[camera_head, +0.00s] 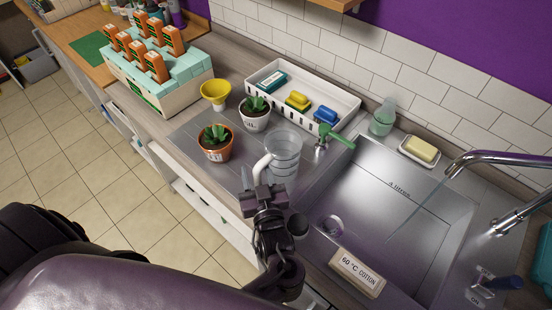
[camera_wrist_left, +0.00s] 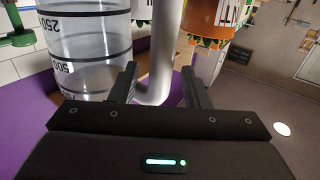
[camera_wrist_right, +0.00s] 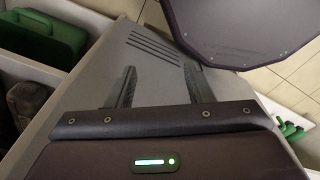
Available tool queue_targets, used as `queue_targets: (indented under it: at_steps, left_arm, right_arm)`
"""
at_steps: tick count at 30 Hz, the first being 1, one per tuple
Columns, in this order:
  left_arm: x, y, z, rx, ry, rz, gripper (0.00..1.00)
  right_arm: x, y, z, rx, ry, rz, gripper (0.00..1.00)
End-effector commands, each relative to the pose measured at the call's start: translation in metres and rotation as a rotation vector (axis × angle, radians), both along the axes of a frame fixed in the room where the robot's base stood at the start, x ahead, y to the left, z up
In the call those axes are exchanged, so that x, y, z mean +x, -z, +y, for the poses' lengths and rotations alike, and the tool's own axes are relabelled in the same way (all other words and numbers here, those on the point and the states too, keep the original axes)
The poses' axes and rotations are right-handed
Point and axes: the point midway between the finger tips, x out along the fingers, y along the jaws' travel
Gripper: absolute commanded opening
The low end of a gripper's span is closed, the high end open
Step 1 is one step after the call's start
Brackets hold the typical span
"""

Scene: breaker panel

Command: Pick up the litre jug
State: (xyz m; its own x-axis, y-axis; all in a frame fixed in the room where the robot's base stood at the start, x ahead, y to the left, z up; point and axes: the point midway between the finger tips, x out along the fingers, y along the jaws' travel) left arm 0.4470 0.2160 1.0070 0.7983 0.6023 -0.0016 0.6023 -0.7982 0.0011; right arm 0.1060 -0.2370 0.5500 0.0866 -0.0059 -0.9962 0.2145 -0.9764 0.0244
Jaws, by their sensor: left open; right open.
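The litre jug (camera_head: 284,150) is clear with dark measuring marks and a pale handle. It stands on the counter left of the sink. My left gripper (camera_head: 262,190) is open at the jug's near side. In the left wrist view, the jug's body (camera_wrist_left: 88,45) is left of the fingers, and its handle (camera_wrist_left: 163,60) shows between the two open fingers of that gripper (camera_wrist_left: 158,82). I cannot tell whether a finger touches it. My right gripper (camera_wrist_right: 155,82) is open and empty in front of a grey panel, away from the jug.
Two potted succulents (camera_head: 215,143) (camera_head: 254,113) and a yellow funnel (camera_head: 215,94) stand left of the jug. A white tray (camera_head: 345,100) with sponges is behind it. The metal sink (camera_head: 400,210) lies to the right.

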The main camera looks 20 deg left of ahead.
Motion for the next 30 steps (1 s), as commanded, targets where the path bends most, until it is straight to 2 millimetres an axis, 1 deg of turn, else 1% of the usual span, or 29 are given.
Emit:
queue_targets:
  at_steps: [1,3,6,7,16,26,30]
  left_arm:
    - [0.001,0.000,0.001,0.000,0.000,0.001,0.43]
    - [0.001,0.001,0.001,0.000,0.000,0.001,0.43]
    - [0.001,0.001,0.001,-0.001,0.000,0.001,0.43]
    - [0.001,0.001,0.001,-0.001,0.000,0.001,0.40]
    - [0.001,0.001,0.000,-0.001,0.001,0.001,0.01]
    - [0.001,0.000,0.000,-0.001,0.001,-0.001,0.00]
    - [0.003,-0.006,0.001,-0.002,0.001,-0.001,0.00]
  right_arm:
    - [0.007,-0.001,0.003,0.004,0.001,-0.010,0.48]
    - [0.012,-0.001,0.008,0.010,0.003,-0.018,0.48]
    - [0.013,-0.001,0.013,0.017,0.004,-0.019,0.48]
    - [0.012,-0.001,0.014,0.018,0.005,-0.019,0.48]
    - [0.002,0.000,0.012,0.016,0.004,-0.004,0.48]
    - [0.000,0.000,0.005,0.006,0.000,-0.001,0.48]
    - [0.001,-0.005,0.004,0.005,0.001,-0.001,0.48]
